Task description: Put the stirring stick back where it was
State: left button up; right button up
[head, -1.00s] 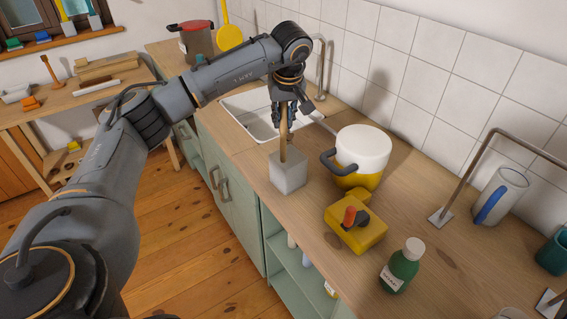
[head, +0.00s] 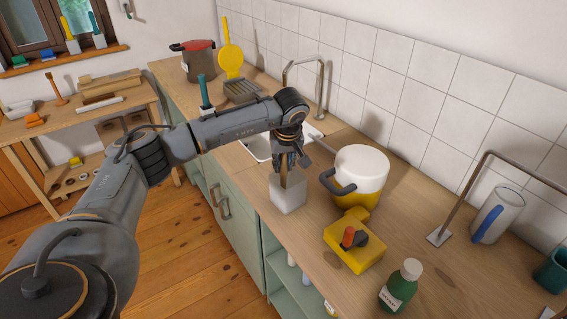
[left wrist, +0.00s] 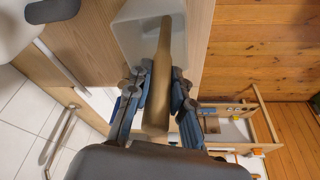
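The stirring stick (head: 285,181) is a plain wooden rod with a wider handle end. It stands nearly upright with its lower part inside a pale grey square holder (head: 288,197) on the counter. My left gripper (head: 290,164) is just above the holder and points down, with its fingers around the stick. In the left wrist view my left gripper (left wrist: 159,85) has a finger close on each side of the stick (left wrist: 158,95), and seems shut on it. The holder (left wrist: 133,33) is beyond the fingertips there. My right gripper is not in view.
A white and yellow pot (head: 362,168) stands close right of the holder. A yellow block-like item (head: 350,256) and a green bottle (head: 400,284) are nearer. The sink (head: 258,148) is behind my arm. The counter's front edge is close to the holder's left.

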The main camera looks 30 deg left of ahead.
pick_arm(q)
jog(key=o, duration=0.3)
jog(key=shift+r, duration=0.1)
jog(key=b+v, duration=0.2)
jog(key=v, duration=1)
